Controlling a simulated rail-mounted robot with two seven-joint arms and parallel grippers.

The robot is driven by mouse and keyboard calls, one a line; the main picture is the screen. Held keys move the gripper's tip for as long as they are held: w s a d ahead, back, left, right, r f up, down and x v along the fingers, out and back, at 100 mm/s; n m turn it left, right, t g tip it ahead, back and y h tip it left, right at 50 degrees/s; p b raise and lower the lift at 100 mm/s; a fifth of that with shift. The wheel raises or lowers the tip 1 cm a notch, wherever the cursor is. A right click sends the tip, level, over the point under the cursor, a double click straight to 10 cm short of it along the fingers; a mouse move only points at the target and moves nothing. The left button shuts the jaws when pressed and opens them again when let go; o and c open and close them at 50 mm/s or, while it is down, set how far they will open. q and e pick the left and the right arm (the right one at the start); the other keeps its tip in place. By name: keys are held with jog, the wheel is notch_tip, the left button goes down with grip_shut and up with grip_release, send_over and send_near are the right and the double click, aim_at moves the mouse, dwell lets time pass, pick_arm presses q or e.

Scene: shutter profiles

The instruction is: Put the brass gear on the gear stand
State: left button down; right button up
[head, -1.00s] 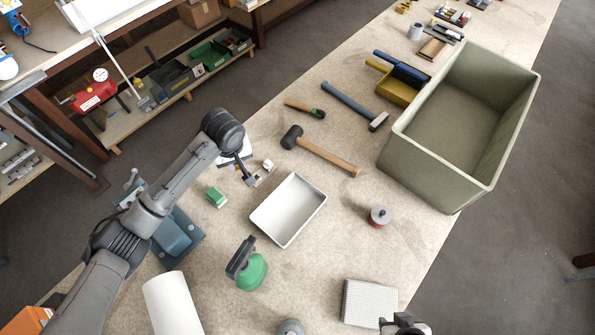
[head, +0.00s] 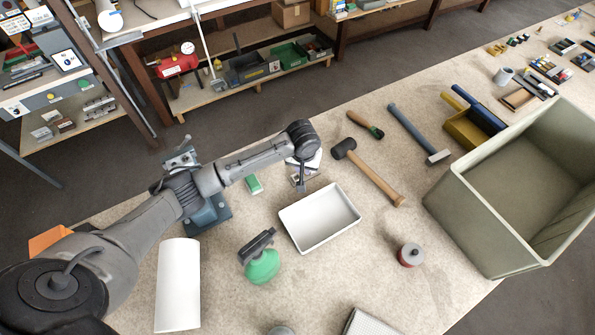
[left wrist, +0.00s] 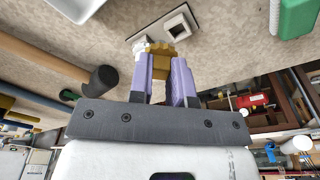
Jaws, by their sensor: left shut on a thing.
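My left gripper (head: 300,187) hangs over the bench just behind the white tray. In the left wrist view its purple fingers (left wrist: 163,75) are shut on the brass gear (left wrist: 160,52), of which only a yellow-brown toothed part shows between the tips. The gear is too small to make out in the head view. A round red piece with a grey top and a small knob (head: 410,255) stands right of the tray; it may be the gear stand, but I cannot tell. My right gripper is not in view.
The white tray (head: 284,217) lies in front of my left gripper. Behind it are a mallet (head: 372,175) and a hammer (head: 415,130). Bench between tray and crate is mostly clear.

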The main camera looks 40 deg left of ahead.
pick_arm(q)
jog(key=a+f, duration=0.1)
jog(key=a, duration=0.2)
jog(key=shift+f, duration=2.4)
jog(key=shift+f, duration=0.1)
jog(key=c, duration=1.1)
grip_release()
jog(key=shift+o, duration=0.2)
notch_tip(320, 180, up, 12)
jog(key=s+p, duration=0.1)
jog(key=shift+s+d, duration=0.15)
jog(key=shift+d, duration=0.15)
